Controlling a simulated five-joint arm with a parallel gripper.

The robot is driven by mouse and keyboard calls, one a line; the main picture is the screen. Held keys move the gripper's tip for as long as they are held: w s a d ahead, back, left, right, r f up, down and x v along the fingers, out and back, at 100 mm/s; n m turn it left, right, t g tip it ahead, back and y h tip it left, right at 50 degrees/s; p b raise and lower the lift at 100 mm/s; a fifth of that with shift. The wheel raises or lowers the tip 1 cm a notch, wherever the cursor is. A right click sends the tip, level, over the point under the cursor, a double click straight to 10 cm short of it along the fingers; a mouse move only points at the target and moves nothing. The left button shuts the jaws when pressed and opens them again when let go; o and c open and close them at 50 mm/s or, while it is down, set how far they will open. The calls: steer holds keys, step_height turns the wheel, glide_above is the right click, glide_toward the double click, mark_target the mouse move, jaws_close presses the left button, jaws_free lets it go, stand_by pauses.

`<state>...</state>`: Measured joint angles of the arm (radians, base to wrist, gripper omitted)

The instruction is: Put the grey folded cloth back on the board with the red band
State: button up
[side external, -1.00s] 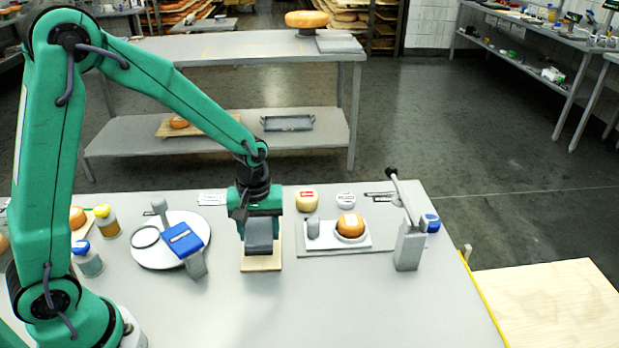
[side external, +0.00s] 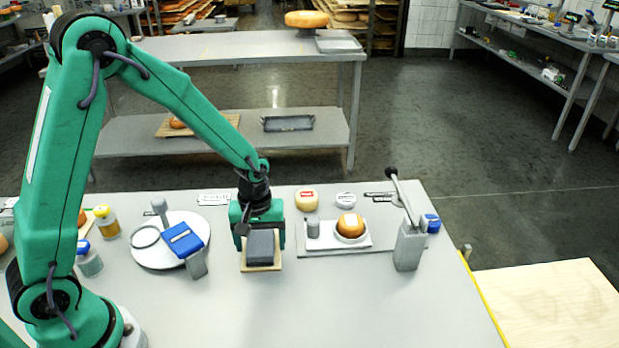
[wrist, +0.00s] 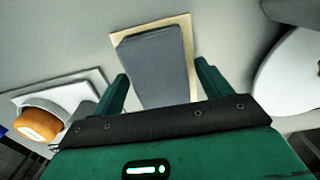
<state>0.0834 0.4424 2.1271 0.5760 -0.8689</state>
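The grey folded cloth (side external: 260,246) lies flat on a small pale wooden board (side external: 262,269). In the wrist view the cloth (wrist: 155,65) covers most of the board (wrist: 118,33), whose pale edge shows along the top and right. No red band is visible on the board in either view. My gripper (side external: 257,218) is just behind the cloth in the side view. In the wrist view my gripper (wrist: 161,70) is open, with its fingers apart on either side of the cloth's near part and gaps between them and the cloth.
A round white plate (side external: 160,255) with a blue-topped item (side external: 183,239) is to the left. A tray (side external: 308,250) with an orange cheese (side external: 350,226) and a lever stand (side external: 409,248) are to the right. The table front is clear.

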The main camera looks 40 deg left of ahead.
mark_target(259, 240)
steer(key=shift+r, duration=0.15)
step_height(259, 240, up, 12)
stand_by(0.9)
stand_by(0.5)
steer(key=s+a+r+m+t, duration=0.3)
steer(key=s+r+m, duration=0.6)
steer(key=s, duration=0.6)
step_height(259, 240, up, 2)
steer(key=t, duration=0.2)
steer(key=shift+s+t, duration=0.2)
steer(key=shift+t, duration=0.1)
